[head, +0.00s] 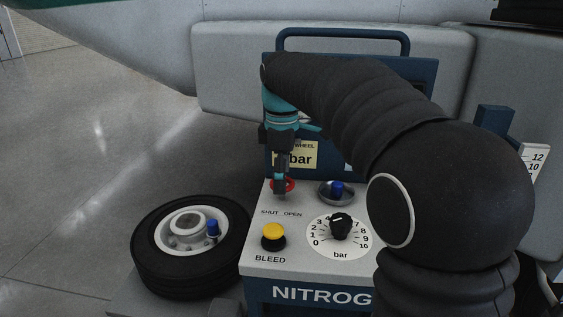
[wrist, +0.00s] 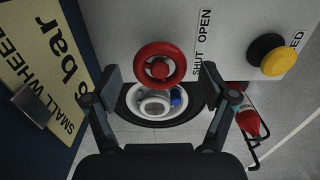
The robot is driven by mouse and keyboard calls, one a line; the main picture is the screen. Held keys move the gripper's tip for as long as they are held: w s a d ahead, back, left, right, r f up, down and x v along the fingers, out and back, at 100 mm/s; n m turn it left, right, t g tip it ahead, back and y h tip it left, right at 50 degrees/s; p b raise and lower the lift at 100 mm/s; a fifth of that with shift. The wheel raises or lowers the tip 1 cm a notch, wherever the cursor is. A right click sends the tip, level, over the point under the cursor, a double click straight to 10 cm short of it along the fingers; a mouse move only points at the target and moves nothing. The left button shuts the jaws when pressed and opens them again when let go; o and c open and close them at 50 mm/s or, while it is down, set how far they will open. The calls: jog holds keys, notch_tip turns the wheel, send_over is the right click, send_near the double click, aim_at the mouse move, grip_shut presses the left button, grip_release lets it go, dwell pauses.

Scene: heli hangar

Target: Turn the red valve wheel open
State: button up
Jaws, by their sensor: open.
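The red valve wheel (head: 290,185) sits on the top panel of the grey and blue nitrogen cart, just behind the words SHUT and OPEN. My gripper (head: 281,188) reaches down over it and hides part of it. In the wrist view the wheel (wrist: 160,49) shows as a red ring with a red hub. It lies between the two spread fingers of my gripper (wrist: 160,74), with a gap on each side. The fingers are open and hold nothing. I cannot tell how far the fingertips are above the panel.
A yellow bleed button (head: 273,231) and a black pressure knob (head: 341,226) are on the same panel. A blue-capped part sits in a round dish (head: 323,193) right of the wheel. A small tyre (head: 149,259) lies left of the cart. Open floor (head: 75,180) extends left.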

notch_tip(320, 180, up, 12)
jog(key=shift+f, duration=0.15)
dwell(0.3)
